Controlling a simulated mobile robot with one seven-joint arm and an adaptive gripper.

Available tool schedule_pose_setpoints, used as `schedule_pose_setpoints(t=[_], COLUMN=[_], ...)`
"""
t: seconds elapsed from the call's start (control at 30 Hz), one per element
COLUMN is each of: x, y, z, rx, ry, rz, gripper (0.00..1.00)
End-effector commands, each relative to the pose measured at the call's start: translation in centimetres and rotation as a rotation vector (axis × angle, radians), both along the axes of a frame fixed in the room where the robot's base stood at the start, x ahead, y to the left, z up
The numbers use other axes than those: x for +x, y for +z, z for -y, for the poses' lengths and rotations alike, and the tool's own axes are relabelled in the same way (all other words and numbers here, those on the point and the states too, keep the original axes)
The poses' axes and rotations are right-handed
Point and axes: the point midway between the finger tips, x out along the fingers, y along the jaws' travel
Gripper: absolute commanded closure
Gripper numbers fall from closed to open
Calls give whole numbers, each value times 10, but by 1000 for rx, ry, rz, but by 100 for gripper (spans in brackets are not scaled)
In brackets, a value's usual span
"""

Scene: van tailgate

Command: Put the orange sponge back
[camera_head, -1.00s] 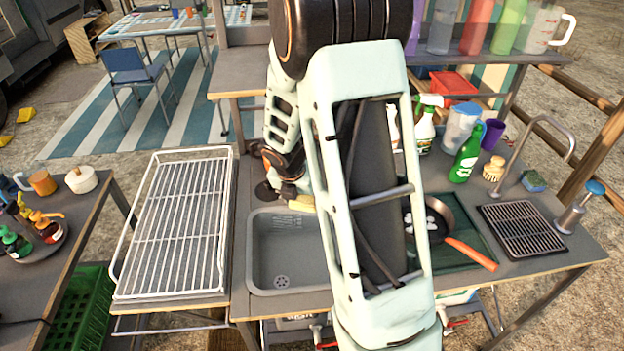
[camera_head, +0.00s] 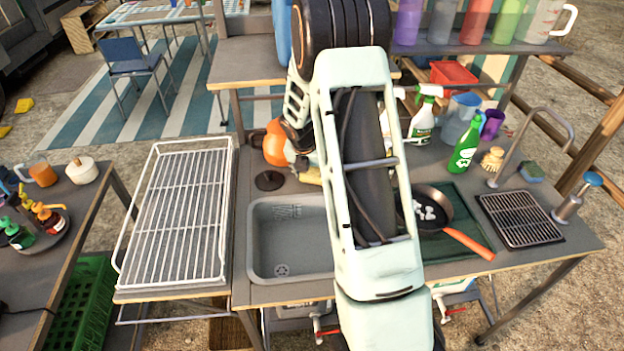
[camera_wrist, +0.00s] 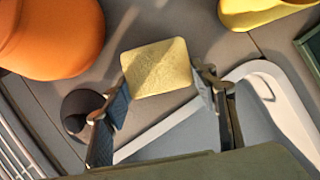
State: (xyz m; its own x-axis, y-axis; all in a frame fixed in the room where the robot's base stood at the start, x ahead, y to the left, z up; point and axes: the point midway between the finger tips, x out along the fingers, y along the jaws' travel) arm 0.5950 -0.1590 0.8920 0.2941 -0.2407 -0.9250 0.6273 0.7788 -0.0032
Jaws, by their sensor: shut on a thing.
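My gripper (camera_wrist: 163,93) is shut on a sponge (camera_wrist: 157,67), a squarish block that looks pale yellow in the wrist view. Its flat face shows between the two fingertips, over the grey counter behind the sink (camera_wrist: 185,130). In the head view my arm covers most of the gripper. A small yellow patch (camera_head: 311,175) beside the arm, behind the sink, may be the held sponge. No other orange sponge is in view; a blue-green sponge (camera_head: 531,172) lies at the right of the counter.
A rounded orange object (camera_wrist: 50,35) and a black disc (camera_wrist: 85,108) stand left of the gripper. A yellow object (camera_wrist: 262,10) lies at upper right. A pan (camera_head: 430,205), green bottle (camera_head: 465,150) and brush (camera_head: 492,159) are right of my arm. The dish rack (camera_head: 178,215) is empty.

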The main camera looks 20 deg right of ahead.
Motion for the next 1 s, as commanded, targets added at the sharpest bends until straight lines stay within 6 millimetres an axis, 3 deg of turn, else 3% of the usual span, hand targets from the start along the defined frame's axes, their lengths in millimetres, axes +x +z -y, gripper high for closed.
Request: schedule_pose_setpoints(t=[0.43,0.47,0.6,1.0], x=[0,0,0,-1], y=[-7,-6,-6,2], z=[0,0,0,0], rx=[0,0,0,0], ry=[-1,-1,-1,-2], rz=[0,1,1,1], gripper=[69,44,29,29])
